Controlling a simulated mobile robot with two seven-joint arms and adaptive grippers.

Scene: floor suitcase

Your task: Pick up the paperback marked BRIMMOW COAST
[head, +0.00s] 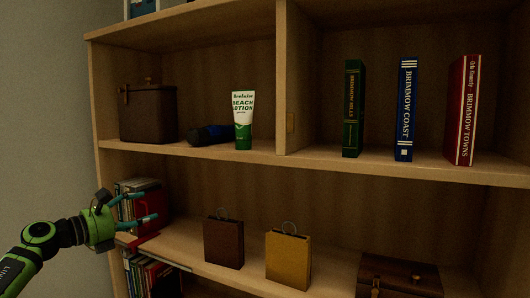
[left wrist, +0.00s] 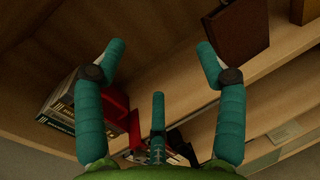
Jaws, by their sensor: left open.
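The paperback marked BRIMMOW COAST (head: 405,108) is blue and stands upright on the upper right shelf, spine facing me. A green book marked BRIMMOW HILLS (head: 353,108) stands apart to its left. A red book marked BRIMMOW TOWNS (head: 463,110) stands apart to its right. My left gripper (head: 150,207) is at the far left, lower than the paperback and well away from it, in front of books on the lower shelf. In the left wrist view its teal fingers (left wrist: 158,65) are spread with nothing between them. My right gripper is not in view.
An upright divider (head: 290,80) separates the upper compartments. A lotion tube (head: 243,118) and a dark box (head: 148,113) stand left of it. Below are a brown bag (head: 223,240), a yellow bag (head: 288,258), a brown case (head: 400,277) and several books (head: 140,185).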

